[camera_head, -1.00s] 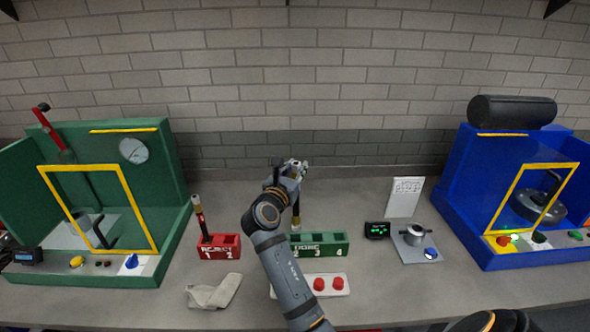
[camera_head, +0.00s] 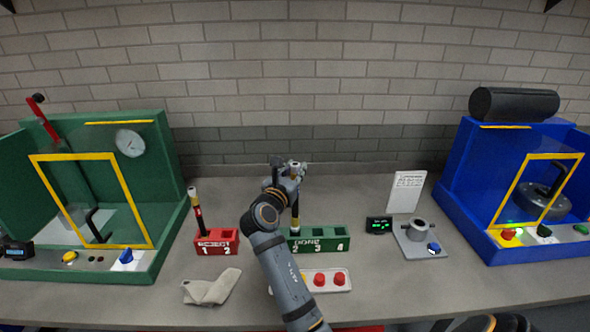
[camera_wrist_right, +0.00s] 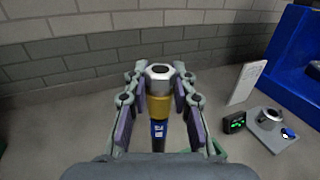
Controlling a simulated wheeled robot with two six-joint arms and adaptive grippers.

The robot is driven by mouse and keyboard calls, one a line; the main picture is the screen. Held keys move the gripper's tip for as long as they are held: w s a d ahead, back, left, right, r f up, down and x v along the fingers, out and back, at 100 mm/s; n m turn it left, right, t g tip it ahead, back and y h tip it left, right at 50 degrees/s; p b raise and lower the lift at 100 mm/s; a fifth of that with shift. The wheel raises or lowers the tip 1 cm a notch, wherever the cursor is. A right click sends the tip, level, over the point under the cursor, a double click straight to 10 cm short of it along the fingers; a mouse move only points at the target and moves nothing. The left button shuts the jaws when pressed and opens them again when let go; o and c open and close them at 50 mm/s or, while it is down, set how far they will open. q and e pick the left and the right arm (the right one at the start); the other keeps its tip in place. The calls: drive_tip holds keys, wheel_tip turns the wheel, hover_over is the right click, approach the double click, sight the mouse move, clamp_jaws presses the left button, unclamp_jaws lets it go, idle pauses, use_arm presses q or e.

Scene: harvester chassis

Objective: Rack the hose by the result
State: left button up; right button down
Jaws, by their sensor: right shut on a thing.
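My right gripper (camera_head: 290,172) is shut on a dark hose (camera_head: 295,210) and holds it upright. In the right wrist view, the gripper's fingers (camera_wrist_right: 160,97) flank the hose, which has a metal hex end (camera_wrist_right: 159,72), a yellow band and a blue label. The hose's lower end meets the green DONE rack (camera_head: 338,258) near its left end; how deep it sits, I cannot tell. Slot 1 is hidden behind my arm. Another hose (camera_head: 196,212) stands in slot 1 of the red REJECT rack (camera_head: 230,247). My left gripper is not in view.
A green machine (camera_head: 165,200) stands at the left, a blue machine (camera_head: 450,200) at the right. A small display (camera_head: 379,226), a grey fixture (camera_head: 405,246) and a white card (camera_head: 405,193) are right of the DONE rack. A cloth (camera_head: 208,288) and red buttons (camera_head: 320,280) are in front.

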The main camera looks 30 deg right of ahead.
drive_tip(key=shift+r+p, duration=0.1)
drive_tip(key=shift+p, duration=0.35)
drive_tip(key=shift+f, duration=0.2)
drive_tip(key=shift+f+b, duration=1.55)
drive_tip(key=shift+f, duration=2)
drive_tip(key=c, duration=1)
unclamp_jaws()
drive_tip(key=shift+c, duration=0.2)
wheel_tip(320, 180, up, 10)
